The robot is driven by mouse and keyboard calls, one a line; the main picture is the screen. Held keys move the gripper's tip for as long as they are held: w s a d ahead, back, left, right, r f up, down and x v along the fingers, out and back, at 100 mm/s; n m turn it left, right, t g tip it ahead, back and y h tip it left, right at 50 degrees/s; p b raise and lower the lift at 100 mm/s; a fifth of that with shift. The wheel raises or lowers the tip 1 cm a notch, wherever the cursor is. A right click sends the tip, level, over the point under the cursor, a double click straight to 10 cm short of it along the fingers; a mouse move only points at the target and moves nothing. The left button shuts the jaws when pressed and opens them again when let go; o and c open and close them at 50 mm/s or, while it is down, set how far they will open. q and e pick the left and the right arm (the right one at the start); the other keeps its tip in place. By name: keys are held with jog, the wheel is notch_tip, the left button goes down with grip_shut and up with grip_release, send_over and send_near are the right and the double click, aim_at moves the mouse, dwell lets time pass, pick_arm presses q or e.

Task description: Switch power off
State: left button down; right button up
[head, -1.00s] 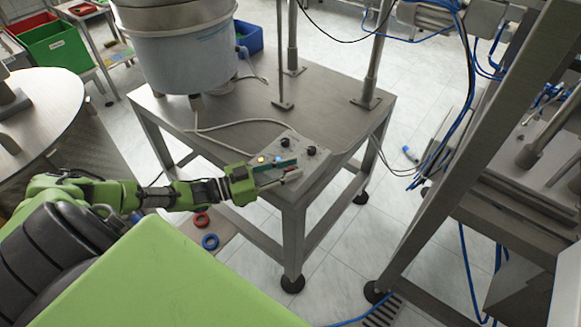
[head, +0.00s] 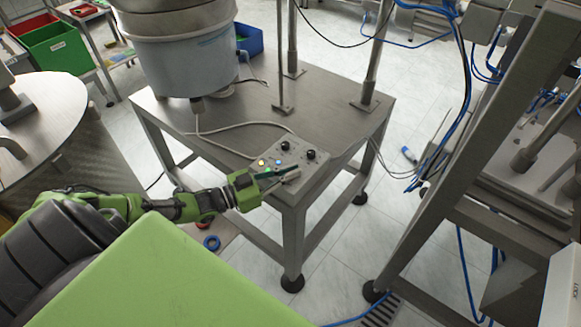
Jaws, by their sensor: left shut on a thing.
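The control box (head: 318,170) sits on the near corner of the steel table. Its top carries two black knobs (head: 311,154), a lit yellow lamp (head: 262,162) and a blue button (head: 278,162). My left gripper (head: 287,175) reaches in from the left over the box's near-left edge, in front of the lamp and button. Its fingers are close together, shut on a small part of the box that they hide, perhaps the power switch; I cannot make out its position. My right gripper is not in view.
A large feeder bowl (head: 185,60) stands at the table's back left. A grey cable (head: 225,150) runs over the tabletop (head: 330,105) to the box. Steel posts (head: 373,60) rise behind. A metal frame (head: 470,150) stands at right; a blue ring (head: 211,243) lies below.

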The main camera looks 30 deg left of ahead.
pick_arm(q)
jog(key=n+t+y+p, duration=0.1)
jog(key=n+y+p, duration=0.1)
jog(key=y+p, duration=0.2)
jog(key=n+t+y+p, duration=0.1)
jog(key=n+y+p, duration=0.2)
jog(key=y, duration=0.1)
jog(key=shift+r+n+p, duration=0.2)
jog(key=shift+n+p, duration=0.1)
jog(key=shift+p, duration=0.1)
jog(key=n+y+p, duration=0.1)
jog(key=n+y, duration=0.1)
jog(key=y, duration=0.2)
jog(key=shift+f+p, duration=0.15)
jog(key=shift+p, duration=0.15)
jog(key=shift+a+n+g+y+p, duration=0.1)
jog(key=shift+n+g+y+p, duration=0.4)
jog(key=shift+n+y, duration=1.4)
jog(key=shift+g+y, duration=0.3)
jog(key=shift+y, duration=0.1)
jog(key=c, duration=2.2)
grip_release()
jog(key=v, duration=1.2)
